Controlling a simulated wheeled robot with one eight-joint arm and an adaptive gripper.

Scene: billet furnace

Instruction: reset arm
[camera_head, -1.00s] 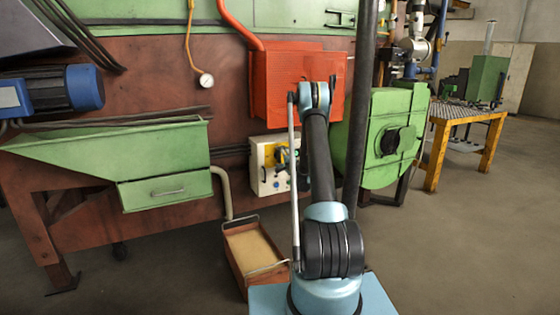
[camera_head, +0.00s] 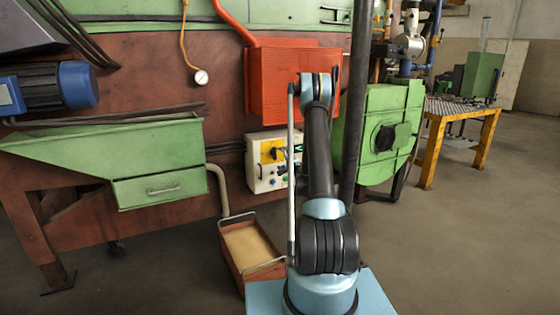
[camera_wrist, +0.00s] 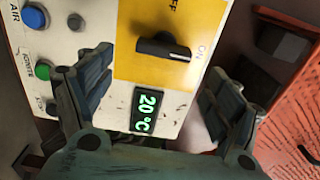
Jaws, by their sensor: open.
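My gripper (camera_wrist: 155,85) is open and empty in the wrist view, its two dark fingers spread in front of a control panel. The panel has a white face (camera_wrist: 115,90) and a yellow plate (camera_wrist: 140,65) with a black knob (camera_wrist: 163,47). The knob's bar lies across the picture, its right end by the ON mark. A display (camera_wrist: 147,110) between the fingers reads 20 °C in green. In the head view the panel (camera_head: 265,178) is on the furnace's front, partly behind my arm, which hides the gripper.
A blue button (camera_wrist: 33,17) and a green button (camera_wrist: 39,76) are left of the fingers. An orange-red box (camera_head: 290,85) hangs above the panel. A tray of sand-coloured material (camera_head: 237,273) stands below it. Open floor (camera_head: 470,240) lies at right.

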